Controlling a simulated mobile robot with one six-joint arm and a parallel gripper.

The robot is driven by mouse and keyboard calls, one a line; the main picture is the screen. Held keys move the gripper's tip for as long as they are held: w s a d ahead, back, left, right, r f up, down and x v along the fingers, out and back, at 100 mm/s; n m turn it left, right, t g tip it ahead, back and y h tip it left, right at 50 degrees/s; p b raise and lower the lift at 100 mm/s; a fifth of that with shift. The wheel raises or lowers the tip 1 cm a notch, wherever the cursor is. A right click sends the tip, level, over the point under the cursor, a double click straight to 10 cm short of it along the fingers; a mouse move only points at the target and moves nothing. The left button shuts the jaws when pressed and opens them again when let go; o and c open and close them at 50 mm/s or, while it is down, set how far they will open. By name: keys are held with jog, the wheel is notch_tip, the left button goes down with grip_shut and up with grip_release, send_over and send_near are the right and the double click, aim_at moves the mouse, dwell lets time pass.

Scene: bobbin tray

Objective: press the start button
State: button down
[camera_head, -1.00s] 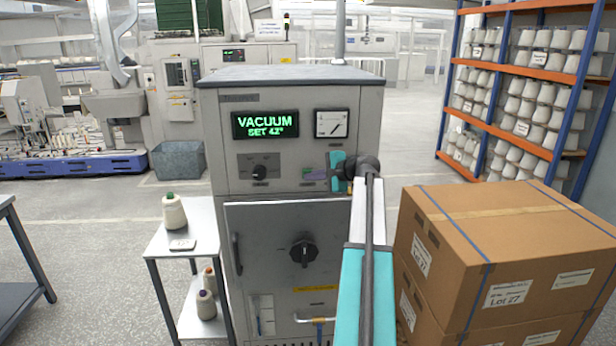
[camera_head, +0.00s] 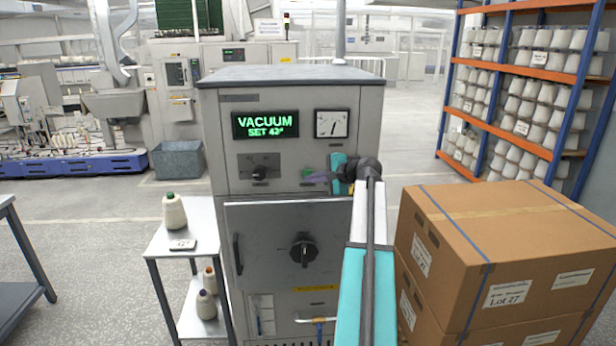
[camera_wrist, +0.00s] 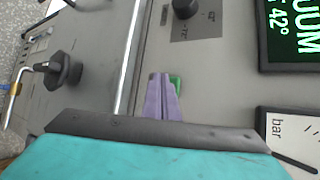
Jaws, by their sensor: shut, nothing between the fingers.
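The grey machine (camera_head: 290,90) stands in the middle with a lit display (camera_head: 265,124) reading "VACUUM SET 42°". A green button (camera_head: 307,172) is on its front panel, right of a black selector knob (camera_head: 259,172). My gripper (camera_head: 312,178) has purple fingers shut and empty, at the panel beside the button. In the wrist view the fingertips (camera_wrist: 160,76) lie over the left part of the green button (camera_wrist: 178,84), hiding some of it. I cannot tell if they touch it.
Below is a door with a black handwheel (camera_head: 304,250). Stacked cartons (camera_head: 510,240) stand close to the right of my arm. A small side table (camera_head: 180,246) with cones is at the left.

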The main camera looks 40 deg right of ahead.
jog(key=s+a, duration=0.3)
jog(key=shift+s+a+p, duration=0.15)
jog(key=shift+s+p, duration=0.15)
jog(key=shift+s, duration=0.1)
dwell(0.5)
dwell(0.6)
